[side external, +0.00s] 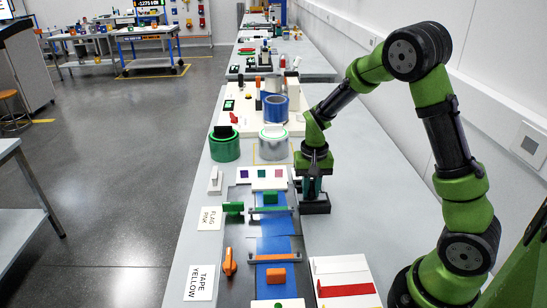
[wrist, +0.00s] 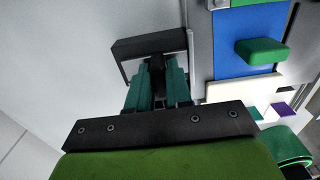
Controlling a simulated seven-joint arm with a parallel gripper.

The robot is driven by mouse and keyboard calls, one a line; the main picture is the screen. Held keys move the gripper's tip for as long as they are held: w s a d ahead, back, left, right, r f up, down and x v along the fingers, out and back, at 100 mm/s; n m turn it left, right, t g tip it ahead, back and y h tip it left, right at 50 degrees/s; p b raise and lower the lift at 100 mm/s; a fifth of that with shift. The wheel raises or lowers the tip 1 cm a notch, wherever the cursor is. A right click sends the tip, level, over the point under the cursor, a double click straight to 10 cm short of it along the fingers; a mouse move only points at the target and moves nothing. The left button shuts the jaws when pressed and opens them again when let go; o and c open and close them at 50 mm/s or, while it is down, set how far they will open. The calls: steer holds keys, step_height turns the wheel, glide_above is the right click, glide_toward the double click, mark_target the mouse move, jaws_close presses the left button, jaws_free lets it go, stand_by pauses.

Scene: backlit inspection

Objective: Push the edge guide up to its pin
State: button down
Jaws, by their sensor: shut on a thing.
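My gripper (side external: 313,188) points down at the right side of the blue strip (side external: 270,222). In the wrist view its two teal fingers (wrist: 156,88) are shut on the dark upright part of a black piece, which I take to be the edge guide (wrist: 150,46). In the side view the edge guide (side external: 315,207) is a low black block on the bench, just right of the strip's grey border. Its upper part is hidden between the fingers. I cannot make out the pin in either view.
A white panel with a red stripe (side external: 345,290) lies at front right. Tape rolls (side external: 273,142) stand behind. The bench right of my gripper is clear.

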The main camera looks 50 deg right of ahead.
mark_target(298, 197)
steer(key=shift+w+a, duration=1.15)
steer(key=shift+w, duration=0.05)
steer(key=c, duration=1.1)
jaws_free()
steer(key=shift+r, duration=0.1)
step_height(298, 197, up, 17)
steer(key=shift+f, duration=0.15)
steer(key=s+a+r+n+t, duration=0.1)
steer(key=s+a+t, duration=0.1)
steer(key=s, duration=0.3)
steer(key=s+a+r+n+t+y, duration=0.1)
steer(key=s+a+n+t, duration=0.1)
steer(key=s+a, duration=0.2)
steer(key=s+a+r+n+t+y, duration=0.1)
steer(key=s+a+n+t, duration=0.1)
steer(key=s, duration=0.5)
steer(key=shift+s+a+r+t, duration=0.15)
steer(key=shift+a+t, duration=0.45)
steer(key=shift+a, duration=0.5)
